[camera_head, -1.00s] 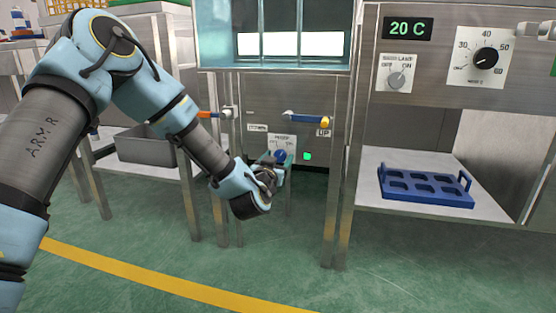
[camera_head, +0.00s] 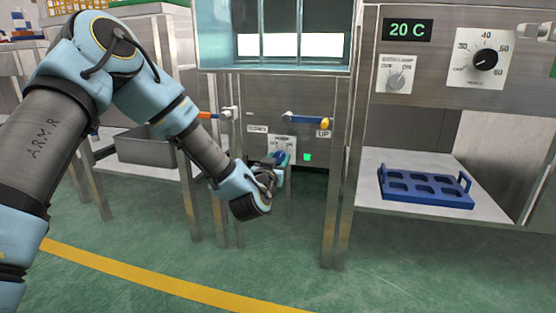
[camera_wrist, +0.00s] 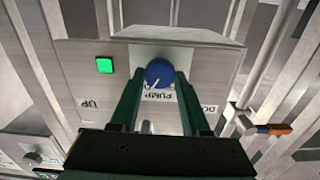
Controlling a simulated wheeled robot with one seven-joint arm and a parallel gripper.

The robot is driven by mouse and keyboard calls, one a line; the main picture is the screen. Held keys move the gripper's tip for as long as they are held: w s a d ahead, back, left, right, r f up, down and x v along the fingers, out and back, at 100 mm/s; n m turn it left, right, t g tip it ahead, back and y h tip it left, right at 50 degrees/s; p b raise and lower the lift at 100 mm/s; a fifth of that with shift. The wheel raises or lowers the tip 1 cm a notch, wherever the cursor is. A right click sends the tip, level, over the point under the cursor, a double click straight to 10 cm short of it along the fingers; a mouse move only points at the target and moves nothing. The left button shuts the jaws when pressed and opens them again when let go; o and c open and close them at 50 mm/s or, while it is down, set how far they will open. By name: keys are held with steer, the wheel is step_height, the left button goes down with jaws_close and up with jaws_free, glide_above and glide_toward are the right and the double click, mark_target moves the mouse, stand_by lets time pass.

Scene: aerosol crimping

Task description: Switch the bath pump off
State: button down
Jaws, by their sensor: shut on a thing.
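The pump knob is a round blue dial with a white pointer line, on a pale plate marked PUMP. It shows in the wrist view (camera_wrist: 159,73) between my fingertips, and small in the head view (camera_head: 279,156). My gripper (camera_wrist: 160,82) is shut on the knob, with one dark green finger on each side. In the head view my gripper (camera_head: 277,163) reaches the panel (camera_head: 262,100) below the water bath. A green lamp (camera_wrist: 104,65) is lit beside the knob; it also shows in the head view (camera_head: 308,157). The plate's on and off marks are too small to read.
A blue rack (camera_head: 425,187) lies on the right shelf. Steel legs flank the panel.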

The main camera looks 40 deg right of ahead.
steer(key=n+p, duration=0.2)
steer(key=n, duration=0.3)
steer(key=n+p, duration=0.2)
steer(key=n, duration=0.4)
steer(key=shift+f, duration=0.1)
steer(key=shift+n, duration=0.3)
stand_by(0.4)
steer(key=shift+c, duration=1.9)
jaws_free()
steer(key=shift+a, duration=0.1)
steer(key=p+v, duration=0.3)
steer(key=v, duration=0.7)
steer(key=shift+s+a+p, duration=0.15)
steer(key=shift+a+p, duration=0.15)
steer(key=shift+p, duration=0.1)
